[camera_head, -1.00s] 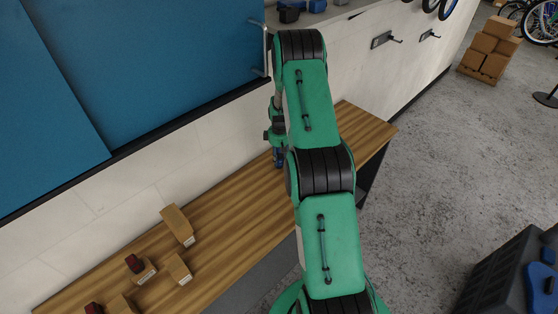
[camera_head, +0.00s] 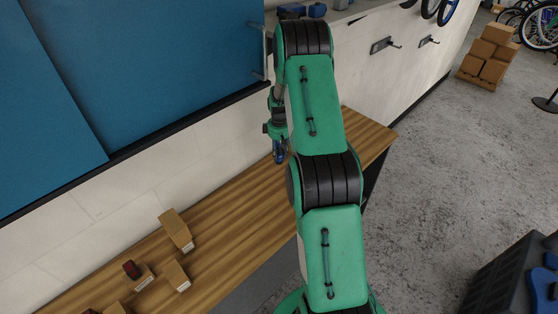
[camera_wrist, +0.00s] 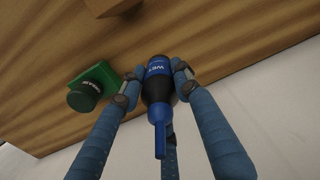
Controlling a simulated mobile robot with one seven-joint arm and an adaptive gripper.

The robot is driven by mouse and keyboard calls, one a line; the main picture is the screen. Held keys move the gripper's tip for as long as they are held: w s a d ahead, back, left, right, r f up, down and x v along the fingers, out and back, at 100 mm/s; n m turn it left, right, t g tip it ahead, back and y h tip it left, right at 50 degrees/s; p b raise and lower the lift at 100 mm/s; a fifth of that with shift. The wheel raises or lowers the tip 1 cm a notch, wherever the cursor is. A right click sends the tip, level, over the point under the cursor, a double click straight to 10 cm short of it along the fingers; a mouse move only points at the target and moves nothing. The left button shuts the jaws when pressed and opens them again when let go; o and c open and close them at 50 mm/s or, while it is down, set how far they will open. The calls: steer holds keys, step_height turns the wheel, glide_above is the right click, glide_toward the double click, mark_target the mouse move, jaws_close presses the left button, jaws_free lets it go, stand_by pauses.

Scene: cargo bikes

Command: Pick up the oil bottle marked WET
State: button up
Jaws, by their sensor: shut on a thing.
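The oil bottle (camera_wrist: 157,101) is dark with a blue band marked WET and a blue nozzle. In the wrist view it sits between the fingertips of my gripper (camera_wrist: 156,80), which is shut on it. The bench (camera_wrist: 210,45) lies behind the bottle in that view. In the head view my gripper (camera_head: 279,152) shows as a small part left of my arm, over the wooden bench. The bottle is mostly hidden there. I cannot tell for sure whether its base is clear of the bench.
Part of a cardboard box (camera_wrist: 110,6) shows at the top. Several small boxes (camera_head: 176,230) are on the bench's near left part. A blue panel (camera_head: 150,70) is on the wall.

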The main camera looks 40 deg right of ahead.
mark_target(279, 143)
steer(key=shift+r, duration=1.55)
